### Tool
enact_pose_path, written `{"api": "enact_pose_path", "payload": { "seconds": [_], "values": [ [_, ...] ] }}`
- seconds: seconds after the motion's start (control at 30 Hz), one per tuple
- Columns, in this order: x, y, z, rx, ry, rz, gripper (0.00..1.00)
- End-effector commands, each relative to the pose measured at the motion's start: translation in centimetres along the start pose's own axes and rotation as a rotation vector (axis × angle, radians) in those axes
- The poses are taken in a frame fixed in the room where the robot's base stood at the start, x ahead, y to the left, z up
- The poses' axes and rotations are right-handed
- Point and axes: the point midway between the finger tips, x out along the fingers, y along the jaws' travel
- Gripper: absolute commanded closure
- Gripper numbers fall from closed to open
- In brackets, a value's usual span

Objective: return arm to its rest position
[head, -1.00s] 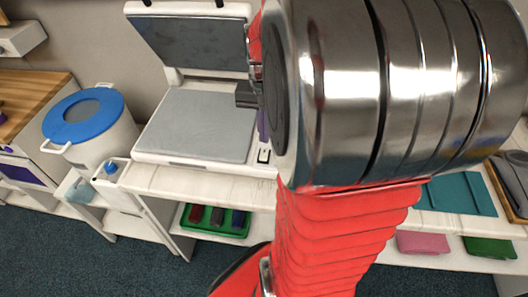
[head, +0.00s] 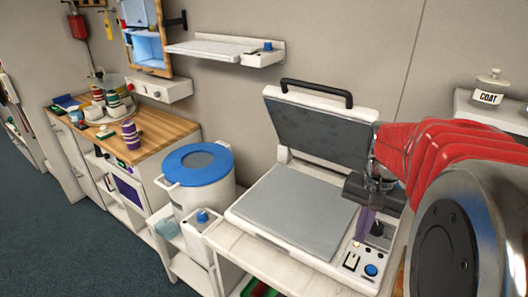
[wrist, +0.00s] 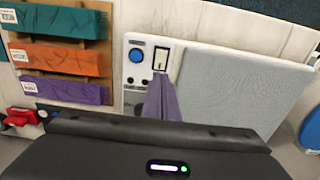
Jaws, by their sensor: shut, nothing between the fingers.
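My gripper (head: 362,238) hangs at the right of the head view, over the control corner of an open white press (head: 300,243). Its purple fingers are together and hold nothing. In the wrist view the shut fingers (wrist: 161,85) point at the press's control panel, near a switch (wrist: 162,59) and a blue button (wrist: 137,55). I cannot tell whether the fingertips touch the panel. My arm, with red bellows and a large metal joint, fills the right side of the head view and hides what lies behind it.
The press's raised lid (head: 325,135) stands close behind my gripper. A white drum with a blue lid (head: 198,162) is left of the press. A wooden counter (head: 155,137) holds cups. A wall shelf (head: 225,50) is above. Dark floor (head: 70,240) is clear at lower left.

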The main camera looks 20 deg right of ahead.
Motion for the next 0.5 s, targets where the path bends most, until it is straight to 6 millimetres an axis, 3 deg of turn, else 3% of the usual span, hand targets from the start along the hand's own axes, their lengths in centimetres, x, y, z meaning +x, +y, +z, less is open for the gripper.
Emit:
{"api": "enact_pose_path", "payload": {
  "seconds": [0.27, 0.5],
  "values": [
    [0.7, 0.0, -0.1, -0.062, 0.013, -0.003, 1.00],
    [0.6, -1.2, 2.7, -0.210, 0.076, -0.019, 1.00]
  ]
}}
